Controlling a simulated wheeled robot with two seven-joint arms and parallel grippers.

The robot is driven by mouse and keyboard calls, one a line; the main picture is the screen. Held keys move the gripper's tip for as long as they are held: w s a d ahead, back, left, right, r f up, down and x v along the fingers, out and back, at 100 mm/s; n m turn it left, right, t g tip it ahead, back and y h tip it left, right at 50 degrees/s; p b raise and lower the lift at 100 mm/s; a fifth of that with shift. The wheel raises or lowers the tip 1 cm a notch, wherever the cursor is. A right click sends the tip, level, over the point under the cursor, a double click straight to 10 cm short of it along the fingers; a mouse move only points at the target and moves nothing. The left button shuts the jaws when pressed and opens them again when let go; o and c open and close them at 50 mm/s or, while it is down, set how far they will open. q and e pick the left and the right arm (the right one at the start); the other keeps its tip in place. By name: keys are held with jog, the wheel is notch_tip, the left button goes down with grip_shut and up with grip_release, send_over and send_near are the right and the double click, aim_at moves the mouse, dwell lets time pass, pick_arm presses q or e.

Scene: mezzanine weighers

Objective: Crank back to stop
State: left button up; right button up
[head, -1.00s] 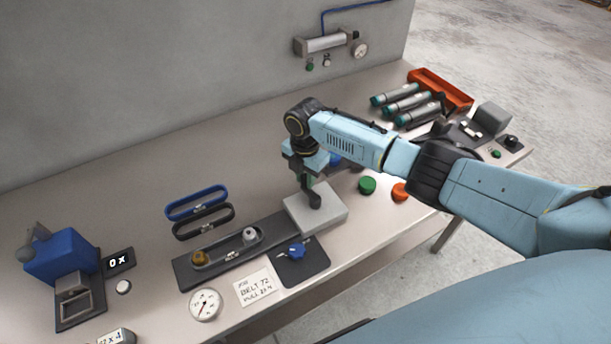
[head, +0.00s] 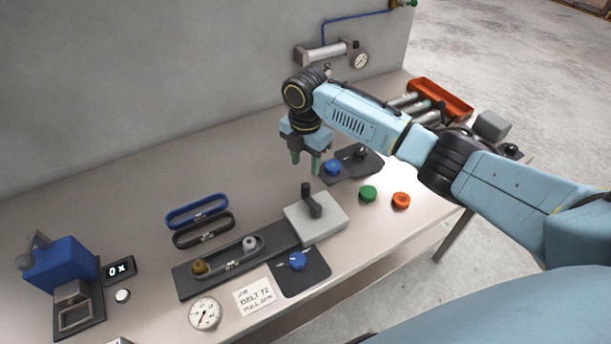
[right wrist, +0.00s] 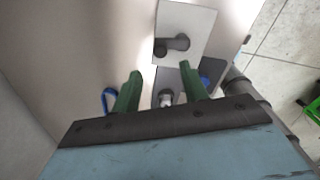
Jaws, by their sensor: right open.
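The crank (head: 311,203), a dark arm with an upright handle, sits on a pale grey block (head: 329,225) at the right end of the dark belt rig (head: 215,267). It also shows in the right wrist view (right wrist: 176,44). My right gripper (head: 306,167) has green fingers, is open and empty, and hangs above and behind the crank, clear of it. In the right wrist view its fingers (right wrist: 161,72) stand apart with nothing held between them. My left gripper is out of view.
A blue knob (head: 297,261) on a dark plate, a note card (head: 256,296) and a round gauge (head: 205,313) lie in front. Green (head: 368,193) and orange (head: 401,200) buttons stand to the right. Spare belts (head: 197,211) lie behind. The wall bounds the back.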

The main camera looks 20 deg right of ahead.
jog(key=shift+r, duration=2.05)
